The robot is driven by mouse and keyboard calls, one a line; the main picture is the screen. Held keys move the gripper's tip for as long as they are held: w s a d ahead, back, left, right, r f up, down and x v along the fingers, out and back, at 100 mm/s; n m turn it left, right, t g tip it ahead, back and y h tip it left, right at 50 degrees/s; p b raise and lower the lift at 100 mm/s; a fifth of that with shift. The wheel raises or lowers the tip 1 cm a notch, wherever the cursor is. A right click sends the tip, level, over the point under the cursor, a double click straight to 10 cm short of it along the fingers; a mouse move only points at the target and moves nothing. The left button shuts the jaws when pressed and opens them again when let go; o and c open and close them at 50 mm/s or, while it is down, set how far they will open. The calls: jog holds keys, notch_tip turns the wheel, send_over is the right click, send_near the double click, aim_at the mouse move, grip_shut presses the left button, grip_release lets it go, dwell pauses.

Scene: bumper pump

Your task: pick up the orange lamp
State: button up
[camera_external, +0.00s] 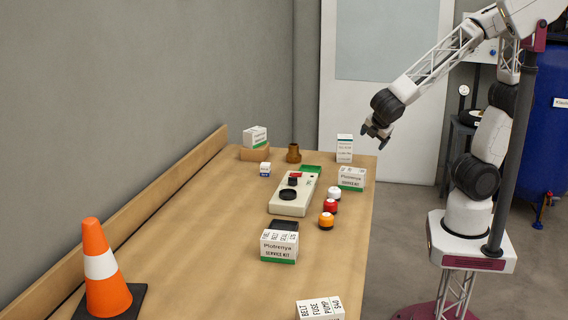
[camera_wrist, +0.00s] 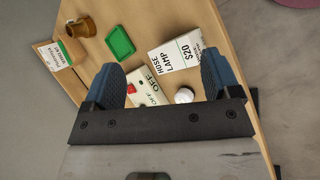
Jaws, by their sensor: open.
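The orange lamp (camera_external: 326,222) is a small round lamp with a dark base. It stands upright near the right edge of the table in the external view, the nearest of three lamps in a row. The red lamp (camera_external: 330,206) and the white lamp (camera_external: 334,193) stand just behind it. My gripper (camera_external: 376,137) is open and empty, high above the table's far right edge and well away from the orange lamp. In the wrist view my gripper (camera_wrist: 162,75) shows two spread blue fingers, with the white lamp (camera_wrist: 183,96) near them. The orange lamp is not visible there.
A pale switch panel (camera_external: 291,203) lies left of the lamps. A white-and-green box (camera_external: 352,178) stands behind them, and a service kit box (camera_external: 279,246) in front to the left. A traffic cone (camera_external: 101,265) stands at the near left. The table's middle left (camera_external: 190,235) is clear.

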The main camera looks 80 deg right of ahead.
jog(key=w+a+f+n+t+h, duration=0.1)
jog(key=w+a+f+n+t, duration=0.15)
jog(key=w+a+n, duration=0.35)
jog(key=n+t+y, duration=0.4)
jog(key=n+t, duration=0.4)
jog(key=n, duration=0.7)
send_near(333, 217)
jog(key=x, duration=0.4)
jog(key=shift+w, duration=0.3)
jog(key=shift+x, duration=1.3)
jog(key=shift+x, duration=2.6)
jog(key=shift+f, duration=0.1)
